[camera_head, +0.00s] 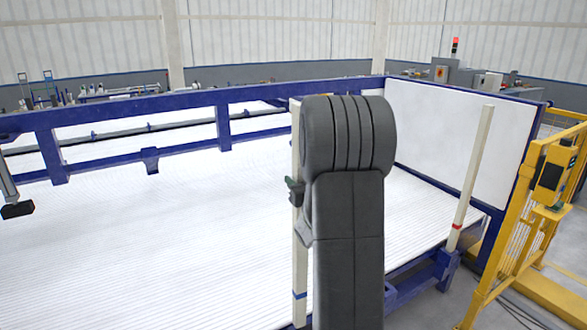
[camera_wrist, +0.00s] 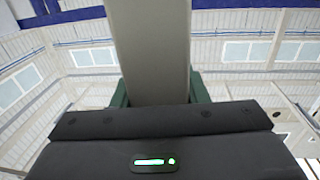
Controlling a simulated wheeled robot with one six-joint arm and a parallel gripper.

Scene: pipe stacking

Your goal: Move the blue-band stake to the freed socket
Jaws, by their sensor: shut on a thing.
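The blue-band stake (camera_head: 300,258) is a tall pale post with a blue band near its lower end, upright at the near edge of the rack. My gripper (camera_head: 296,192) is shut on it around mid-height. In the wrist view the stake (camera_wrist: 152,50) runs between the green fingers of my gripper (camera_wrist: 158,92). My dark arm hides part of the stake's right side. Its foot is at the bottom picture edge, so I cannot tell if it is seated. A red-band stake (camera_head: 471,178) stands in a blue socket (camera_head: 447,266) to the right. I cannot clearly make out an empty socket.
The white ribbed pipe layer (camera_head: 140,245) fills the blue-framed rack (camera_head: 222,128). A white end panel (camera_head: 455,135) closes its right end. A yellow fence (camera_head: 525,225) stands at the far right. A dark-tipped part (camera_head: 17,209) shows at the left edge.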

